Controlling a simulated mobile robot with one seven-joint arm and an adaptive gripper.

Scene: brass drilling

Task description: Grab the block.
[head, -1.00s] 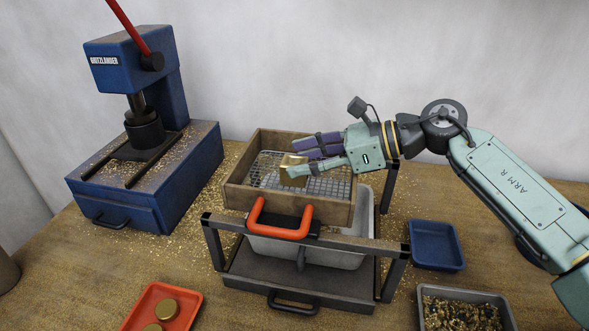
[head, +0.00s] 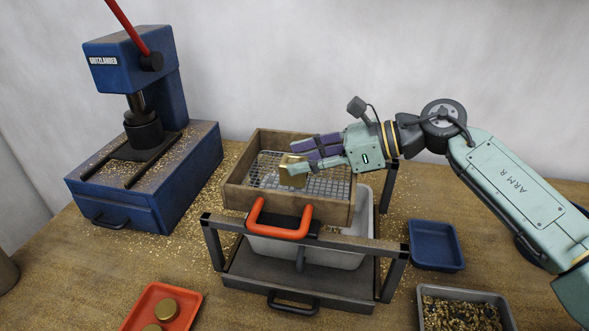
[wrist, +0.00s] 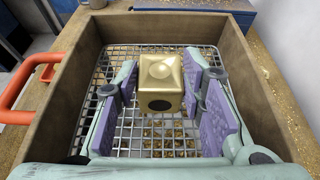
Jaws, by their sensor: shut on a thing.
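The block (head: 292,171) is a brass-coloured cube with a dark round hole in one side, also seen in the wrist view (wrist: 160,80). It is within the wooden sieve box (head: 237,187), at or just above the wire mesh (head: 330,184); I cannot tell whether it touches the mesh. My gripper (head: 300,163) reaches into the box from the right.
The sieve box with its orange handle (head: 280,234) sits on a dark frame (head: 300,243) over a pale bin (head: 362,220). A blue press (head: 150,190) stands left. A blue tray (head: 437,245), a grey tray of shavings (head: 465,312) and a red tray (head: 190,318) with brass discs lie around it.

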